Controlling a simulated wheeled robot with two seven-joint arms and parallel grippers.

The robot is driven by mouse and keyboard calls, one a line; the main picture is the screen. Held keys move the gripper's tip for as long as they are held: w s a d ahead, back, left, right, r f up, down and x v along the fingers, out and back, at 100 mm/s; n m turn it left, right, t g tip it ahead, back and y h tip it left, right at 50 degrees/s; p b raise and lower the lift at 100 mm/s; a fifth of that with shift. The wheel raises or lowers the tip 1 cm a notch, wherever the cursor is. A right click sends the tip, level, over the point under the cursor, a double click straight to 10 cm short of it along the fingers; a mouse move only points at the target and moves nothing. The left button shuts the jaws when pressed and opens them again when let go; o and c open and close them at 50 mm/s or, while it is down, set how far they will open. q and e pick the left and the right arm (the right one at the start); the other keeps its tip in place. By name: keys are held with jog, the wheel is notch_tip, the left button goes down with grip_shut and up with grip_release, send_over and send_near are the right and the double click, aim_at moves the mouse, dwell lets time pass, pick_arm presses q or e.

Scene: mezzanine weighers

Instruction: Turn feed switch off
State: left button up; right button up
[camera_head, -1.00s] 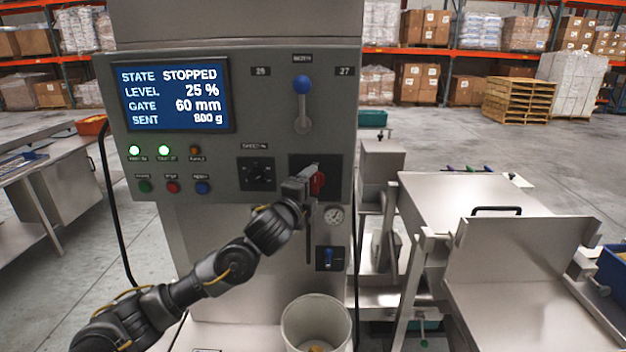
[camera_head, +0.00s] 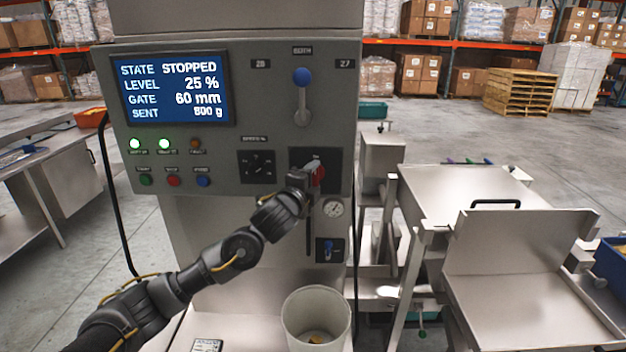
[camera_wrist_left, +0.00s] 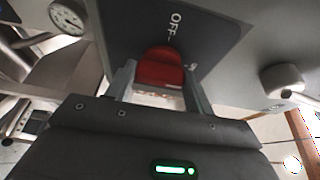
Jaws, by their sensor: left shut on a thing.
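The feed switch is a red knob (camera_head: 318,174) on a dark plate at the lower right of the grey control panel (camera_head: 225,165). In the left wrist view the red knob (camera_wrist_left: 160,68) sits between my two fingers, near the lettering "OFF". My left gripper (camera_head: 309,178) is shut on the knob from the front left. In the wrist view the gripper (camera_wrist_left: 160,82) has a finger on each side of it. The display (camera_head: 177,88) reads STATE STOPPED, LEVEL 25 %, GATE 60 mm, SENT 800 g. My right gripper is not in view.
A blue-knobbed lever (camera_head: 302,95) stands above the switch. A round gauge (camera_head: 333,208) and a small blue valve handle (camera_head: 328,251) are below it. A white bucket (camera_head: 316,320) stands under the panel. Steel tables flank the machine.

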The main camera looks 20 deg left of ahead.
pick_arm(q)
jog(key=shift+f+n+b, duration=0.2)
jog(key=shift+n+b, duration=0.1)
jog(key=shift+b, duration=0.15)
jog(key=n+b, duration=0.2)
jog(key=n+t+b, duration=0.1)
jog(key=b, duration=0.1)
jog(key=n+t+b, duration=0.1)
jog(key=n+b, duration=0.1)
jog(key=shift+d+f+n+y+b, duration=0.1)
jog(key=shift+f+n+y+b, duration=0.2)
jog(key=shift+y+b, duration=0.1)
jog(key=shift+n+t+b, duration=0.5)
jog(key=shift+n+b, duration=0.15)
jog(key=shift+n, duration=0.45)
jog(key=n+y, duration=0.1)
jog(key=n, duration=0.1)
jog(key=n+t+y+b, duration=0.1)
jog(key=n, duration=0.1)
jog(key=shift+d+n+y, duration=0.1)
jog(key=shift+n+y, duration=0.2)
jog(key=n+y+b, duration=0.1)
jog(key=n, duration=0.2)
jog(key=shift+n+y, duration=0.3)
jog(key=shift+n, duration=0.1)
jog(key=shift+d+r+n+y, duration=0.1)
jog(key=shift+n+y, duration=1.4)
jog(key=shift+n, duration=1.5)
jog(key=o, duration=1)
